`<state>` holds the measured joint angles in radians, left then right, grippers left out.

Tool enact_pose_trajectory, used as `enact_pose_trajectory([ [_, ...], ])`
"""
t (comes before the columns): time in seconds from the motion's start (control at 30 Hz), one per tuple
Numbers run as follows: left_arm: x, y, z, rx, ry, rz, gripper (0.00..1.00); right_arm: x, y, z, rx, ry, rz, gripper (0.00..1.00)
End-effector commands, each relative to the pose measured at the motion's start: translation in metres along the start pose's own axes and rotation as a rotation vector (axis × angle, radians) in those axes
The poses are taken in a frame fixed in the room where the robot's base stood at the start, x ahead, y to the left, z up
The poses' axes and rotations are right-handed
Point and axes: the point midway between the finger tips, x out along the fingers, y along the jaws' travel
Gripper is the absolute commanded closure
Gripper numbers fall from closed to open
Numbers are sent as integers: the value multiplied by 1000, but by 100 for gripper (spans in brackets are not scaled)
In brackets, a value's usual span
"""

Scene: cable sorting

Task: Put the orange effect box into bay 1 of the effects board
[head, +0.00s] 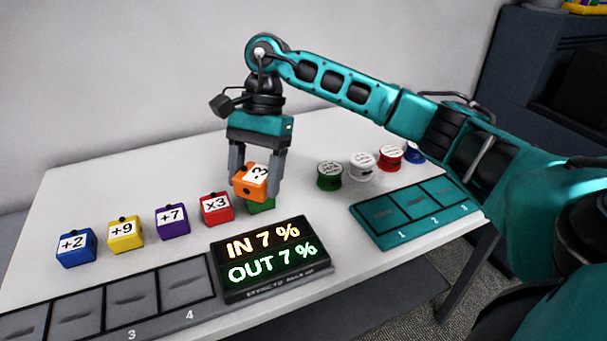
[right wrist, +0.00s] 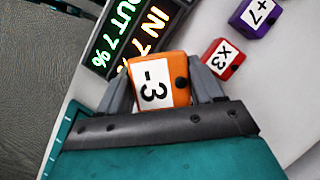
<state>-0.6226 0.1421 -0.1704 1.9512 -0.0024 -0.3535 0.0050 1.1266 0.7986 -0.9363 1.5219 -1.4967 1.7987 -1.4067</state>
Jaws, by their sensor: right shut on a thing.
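The orange effect box (head: 247,184), with a white "-3" label, is held between the fingers of my right gripper (head: 256,178), which is shut on it. The box is tilted in the head view and appears raised, covering part of a green box (head: 262,205) behind it. In the right wrist view the orange box (right wrist: 160,81) sits between both fingers. The effects board (head: 146,296) is at the front left, with empty dark bays. My left gripper is not in view.
Blue (head: 76,247), yellow (head: 125,234), purple (head: 172,222) and red (head: 216,208) boxes stand in a row behind the board. A display (head: 272,258) reads IN 7 %, OUT 7 %. A teal tray (head: 415,212) and several spools (head: 362,166) are at right.

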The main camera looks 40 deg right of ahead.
Motion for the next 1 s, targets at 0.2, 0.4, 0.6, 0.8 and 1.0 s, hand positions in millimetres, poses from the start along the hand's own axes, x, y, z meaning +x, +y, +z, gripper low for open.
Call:
enact_pose_trajectory([
  [0.2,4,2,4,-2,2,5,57,-29,-5,-21,510,2,-219,69],
  [0.4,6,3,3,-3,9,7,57,-57,-5,-37,951,3,-404,69],
  [0.6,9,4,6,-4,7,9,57,-87,-2,-54,1389,2,-590,69],
  [0.8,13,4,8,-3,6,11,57,-116,4,-70,1802,1,-761,69],
  [1.0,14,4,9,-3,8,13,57,-135,12,-81,2072,2,-870,69],
])
